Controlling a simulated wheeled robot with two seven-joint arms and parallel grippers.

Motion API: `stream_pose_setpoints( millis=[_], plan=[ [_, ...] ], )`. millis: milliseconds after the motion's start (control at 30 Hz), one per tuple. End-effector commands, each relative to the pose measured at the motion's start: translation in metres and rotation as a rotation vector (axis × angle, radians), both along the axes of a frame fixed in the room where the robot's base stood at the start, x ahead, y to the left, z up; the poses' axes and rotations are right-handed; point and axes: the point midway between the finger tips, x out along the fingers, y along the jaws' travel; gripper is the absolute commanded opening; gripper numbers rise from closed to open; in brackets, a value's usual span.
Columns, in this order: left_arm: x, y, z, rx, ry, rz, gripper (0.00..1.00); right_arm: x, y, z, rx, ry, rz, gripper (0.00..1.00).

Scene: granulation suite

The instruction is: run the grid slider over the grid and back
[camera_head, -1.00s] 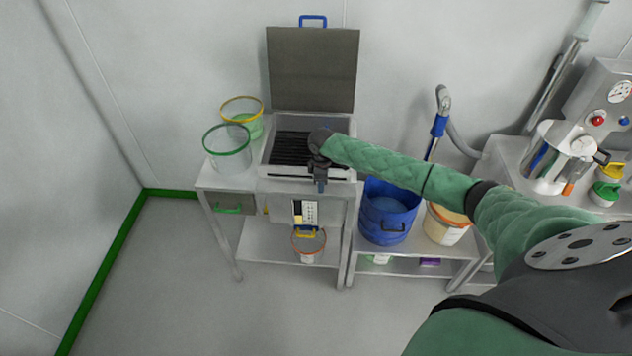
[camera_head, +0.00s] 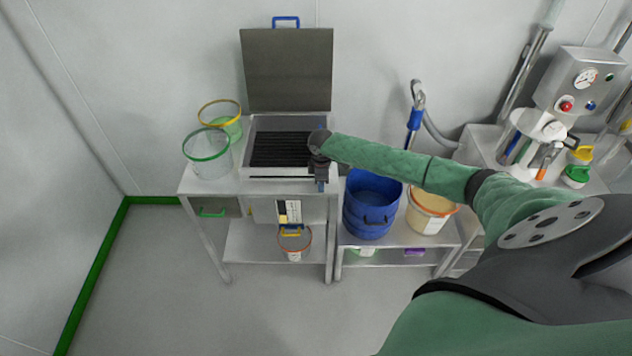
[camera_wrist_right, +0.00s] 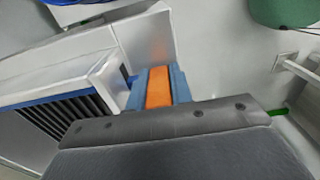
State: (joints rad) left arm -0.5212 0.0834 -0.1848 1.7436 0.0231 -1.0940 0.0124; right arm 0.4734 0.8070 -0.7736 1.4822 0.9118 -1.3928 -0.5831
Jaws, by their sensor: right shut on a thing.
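The grid (camera_head: 282,150) is a set of dark bars inside a steel box with its lid raised. It also shows at the left of the wrist view (camera_wrist_right: 62,116). My right gripper (camera_head: 320,184) is at the box's right front corner, pointing down. In the wrist view its blue fingers are shut on an orange piece (camera_wrist_right: 158,88), apparently the slider's handle. The rest of the slider cannot be made out clearly, and my arm and wrist hide part of the box's right side. My left gripper is not in view.
The steel lid (camera_head: 288,70) stands open behind the box. Green-rimmed (camera_head: 207,160) and yellow-rimmed (camera_head: 222,118) tubs stand left of it. A blue bucket (camera_head: 368,215) and a cream bucket (camera_head: 430,215) stand below my arm on the right. The floor in front is clear.

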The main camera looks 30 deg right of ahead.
Motion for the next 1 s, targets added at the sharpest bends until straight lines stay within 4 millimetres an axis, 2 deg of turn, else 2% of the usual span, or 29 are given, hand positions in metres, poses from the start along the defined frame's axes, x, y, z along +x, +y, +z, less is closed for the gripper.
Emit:
stream_pose_setpoints(
  millis=[200,467,500,600,1000],
  plan=[
    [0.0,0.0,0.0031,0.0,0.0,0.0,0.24,-0.0059,-0.0093,0.0001,-0.001,0.002,-0.001,0.0],
    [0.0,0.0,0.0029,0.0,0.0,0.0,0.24,-0.0063,-0.0102,-0.0003,-0.002,0.001,0.0,0.0],
    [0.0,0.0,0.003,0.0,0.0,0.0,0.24,-0.0064,-0.0103,-0.0003,-0.001,0.002,0.0,0.3],
    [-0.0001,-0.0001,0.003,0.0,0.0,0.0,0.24,-0.0062,-0.01,-0.0002,-0.002,0.001,0.0,0.47],
    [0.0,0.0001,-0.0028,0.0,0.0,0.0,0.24,-0.0048,-0.0096,0.0057,0.001,-0.003,0.0,0.47]
  ],
)
